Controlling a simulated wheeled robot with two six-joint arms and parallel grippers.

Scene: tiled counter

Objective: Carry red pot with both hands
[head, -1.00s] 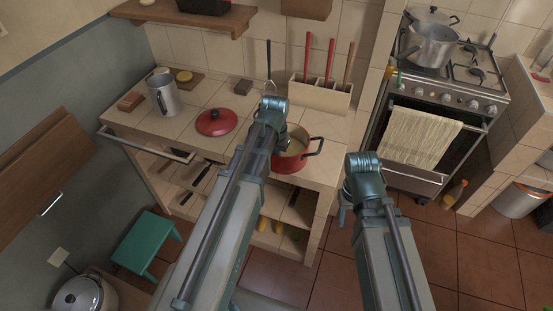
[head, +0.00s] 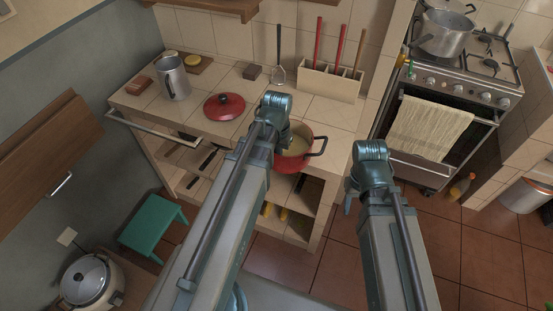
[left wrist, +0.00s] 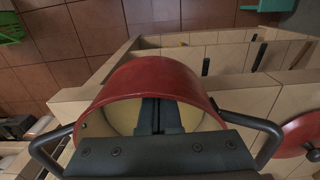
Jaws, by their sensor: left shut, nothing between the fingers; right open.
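The red pot (head: 297,163) has black loop handles and something pale yellow in it. It is at the counter's front edge; I cannot tell whether its base rests fully on the counter. My left wrist hides its left side in the head view. In the left wrist view the pot (left wrist: 150,78) shows both handles. My left gripper (left wrist: 158,105) is shut and empty, its fingers over the pot's mouth; contact with the pot is unclear. My right gripper (head: 348,203) is open, right of the pot and apart from it, mostly hidden by its own wrist.
A red lid (head: 224,106), a metal mug (head: 173,78) and a utensil holder (head: 330,82) stand on the counter (head: 200,88). The stove (head: 460,80) with a metal pot is at the right. A green stool (head: 152,222) stands at the lower left.

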